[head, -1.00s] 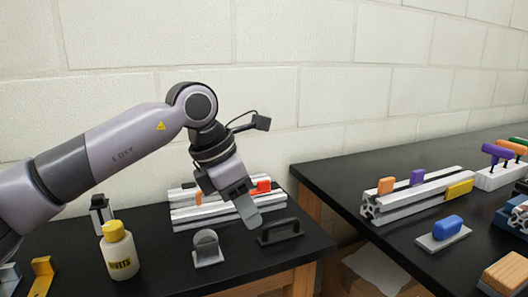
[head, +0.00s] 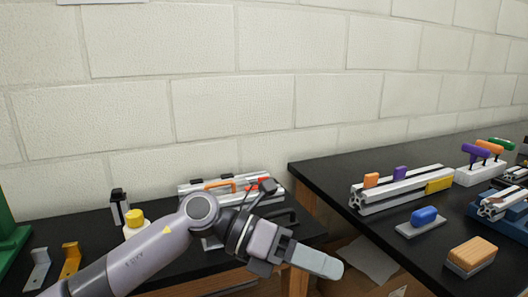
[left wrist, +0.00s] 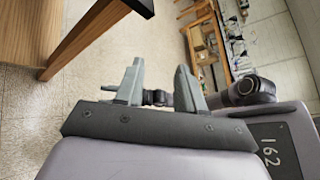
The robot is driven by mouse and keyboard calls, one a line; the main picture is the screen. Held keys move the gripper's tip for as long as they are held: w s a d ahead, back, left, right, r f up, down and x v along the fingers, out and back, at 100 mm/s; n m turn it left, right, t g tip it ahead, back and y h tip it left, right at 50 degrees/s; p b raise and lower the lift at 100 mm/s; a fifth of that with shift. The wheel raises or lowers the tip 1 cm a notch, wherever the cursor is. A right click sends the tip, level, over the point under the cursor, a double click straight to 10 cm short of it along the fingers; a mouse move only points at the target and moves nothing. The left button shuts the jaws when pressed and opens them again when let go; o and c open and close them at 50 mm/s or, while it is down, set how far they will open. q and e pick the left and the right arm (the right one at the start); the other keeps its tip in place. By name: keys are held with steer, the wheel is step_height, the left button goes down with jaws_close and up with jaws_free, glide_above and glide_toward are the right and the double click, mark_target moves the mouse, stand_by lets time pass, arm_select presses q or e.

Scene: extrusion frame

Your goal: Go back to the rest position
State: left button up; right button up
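My left gripper (head: 314,261) is in front of the left table's right edge in the head view, pointing right and slightly down. In the left wrist view its two grey fingers (left wrist: 158,88) stand apart with nothing held between them. A grey-purple link with a dark joint, probably part of my own body, shows beyond the fingers. My right gripper cannot be made out in either view.
My left arm partly hides the left table (head: 92,232) and the yellow-capped bottle (head: 135,218). The right table (head: 395,246) carries an aluminium extrusion (head: 385,192), a blue-handled block (head: 424,216) and a wooden-topped block (head: 470,254). A gap separates the tables.

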arm_select(q)
steer(key=w+a+f+n+t+y+p, duration=0.1)
steer(key=a+f+n+t+p, duration=0.15)
steer(key=a+n+t, duration=0.65)
steer(key=w+a+f+n+t+y+p, duration=0.15)
steer(key=f+n+t, duration=0.3)
steer(key=n, duration=0.95)
steer(key=a+f+n+t+y+p, duration=0.1)
steer(key=a+f+n+t+y, duration=0.3)
steer(key=n+t, duration=0.6)
steer(key=s+a+f+n+g+y+p, duration=0.3)
steer(key=s+a+f+n+g, duration=0.6)
steer(key=s+f, duration=0.7)
steer(key=a+n+y, duration=0.2)
steer(key=a+n, duration=0.1)
steer(key=a, duration=0.1)
steer(key=shift+s+a+f, duration=0.25)
steer(key=shift+a+f, duration=0.05)
steer(key=shift+a, duration=0.05)
steer(key=shift+y, duration=0.25)
